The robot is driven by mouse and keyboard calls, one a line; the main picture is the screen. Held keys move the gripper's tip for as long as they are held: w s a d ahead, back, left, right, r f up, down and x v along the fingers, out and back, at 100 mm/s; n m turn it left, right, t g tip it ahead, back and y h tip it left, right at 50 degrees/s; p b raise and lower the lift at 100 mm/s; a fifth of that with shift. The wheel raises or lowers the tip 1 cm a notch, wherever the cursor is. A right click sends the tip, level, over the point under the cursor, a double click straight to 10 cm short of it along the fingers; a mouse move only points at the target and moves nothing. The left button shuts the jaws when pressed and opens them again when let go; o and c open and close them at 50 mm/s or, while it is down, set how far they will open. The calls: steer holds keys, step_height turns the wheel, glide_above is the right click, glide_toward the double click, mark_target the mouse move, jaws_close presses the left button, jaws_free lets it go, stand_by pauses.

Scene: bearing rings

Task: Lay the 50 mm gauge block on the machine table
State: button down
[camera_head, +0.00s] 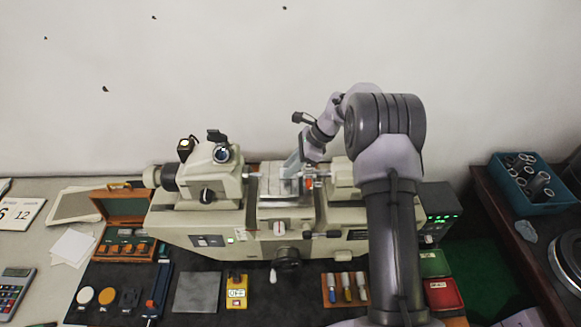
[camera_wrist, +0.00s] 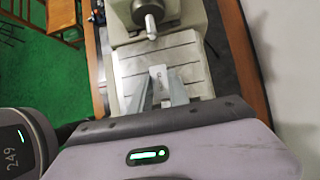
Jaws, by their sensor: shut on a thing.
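The machine table (camera_head: 284,199) is a pale slotted plate in the middle of the measuring machine in the head view. The wrist view shows its grooved top (camera_wrist: 192,52). My gripper (camera_head: 297,172) is over this table. In the wrist view my gripper (camera_wrist: 161,84) is shut on a small pale block, the gauge block (camera_wrist: 159,71), which sits between the fingertips with the table behind it. I cannot tell whether the block touches the table. Its marking is too small to read. In the head view the block is not clear behind the fingers.
The machine's left head (camera_head: 211,180) and right tailstock (camera_head: 343,178) flank the table closely, with spindles pointing inward. In front stand an open wooden case (camera_head: 124,206) with several blocks, a dark plate (camera_head: 197,292), a yellow box (camera_head: 236,291) and green and red trays (camera_head: 443,294).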

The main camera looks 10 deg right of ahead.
steer(key=shift+f, duration=0.25)
steer(key=c, duration=1.2)
jaws_free()
steer(key=shift+o, duration=0.2)
step_height(320, 180, up, 9)
steer(key=p, duration=0.4)
steer(key=shift+f+p, duration=0.2)
steer(key=shift+p, duration=0.15)
steer(key=shift+f, duration=0.1)
